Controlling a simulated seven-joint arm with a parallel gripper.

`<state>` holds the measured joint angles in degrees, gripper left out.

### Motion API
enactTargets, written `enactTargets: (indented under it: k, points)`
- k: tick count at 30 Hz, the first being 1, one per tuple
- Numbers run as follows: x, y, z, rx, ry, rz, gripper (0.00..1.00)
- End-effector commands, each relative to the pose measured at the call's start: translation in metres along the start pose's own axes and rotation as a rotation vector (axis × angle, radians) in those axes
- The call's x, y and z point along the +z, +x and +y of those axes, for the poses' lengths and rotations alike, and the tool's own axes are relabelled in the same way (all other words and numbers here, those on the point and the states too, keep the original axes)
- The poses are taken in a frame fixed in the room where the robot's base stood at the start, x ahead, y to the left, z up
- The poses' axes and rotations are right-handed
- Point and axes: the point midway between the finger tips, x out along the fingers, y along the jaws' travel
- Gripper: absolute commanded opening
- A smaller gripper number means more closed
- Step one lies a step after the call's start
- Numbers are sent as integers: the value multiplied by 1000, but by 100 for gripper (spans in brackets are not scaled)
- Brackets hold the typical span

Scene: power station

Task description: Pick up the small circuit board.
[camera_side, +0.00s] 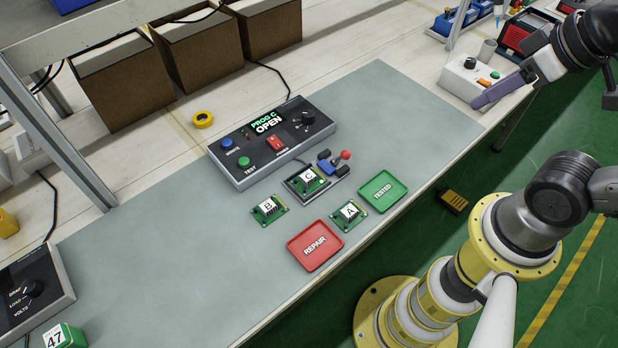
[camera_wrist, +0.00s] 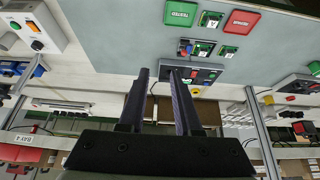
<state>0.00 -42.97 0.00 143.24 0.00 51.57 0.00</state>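Three small green circuit boards are on the grey mat in the side view. Board B (camera_side: 269,209) lies left, board A (camera_side: 348,214) lies between the red REPAIR tray (camera_side: 315,245) and the green TESTED tray (camera_side: 383,192), and board C (camera_side: 310,180) sits in a fixture with a red-knobbed lever (camera_side: 345,155). The wrist view shows board A (camera_wrist: 210,20), board B (camera_wrist: 228,52) and board C (camera_wrist: 202,49) small and far off. My gripper (camera_side: 478,103) is raised at the upper right of the side view, away from the boards. Its purple fingers are apart and empty in the wrist view (camera_wrist: 160,72).
A tester box (camera_side: 270,138) reading "PROG C OPEN" stands behind the boards. A white control box (camera_side: 485,77) is near my gripper. Brown bins (camera_side: 200,55) line the back under a shelf. A dark meter box (camera_side: 35,285) sits lower left. The mat's right part is clear.

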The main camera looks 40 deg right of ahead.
Motion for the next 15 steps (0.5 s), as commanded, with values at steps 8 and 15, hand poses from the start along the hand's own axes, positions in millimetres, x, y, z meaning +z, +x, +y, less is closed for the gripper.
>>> enactTargets:
  k: [8, 15]
  points:
    - [0, 0, 0, 0, 0, 0, 52]
    - [0, 0, 0, 0, -69, 1, 52]
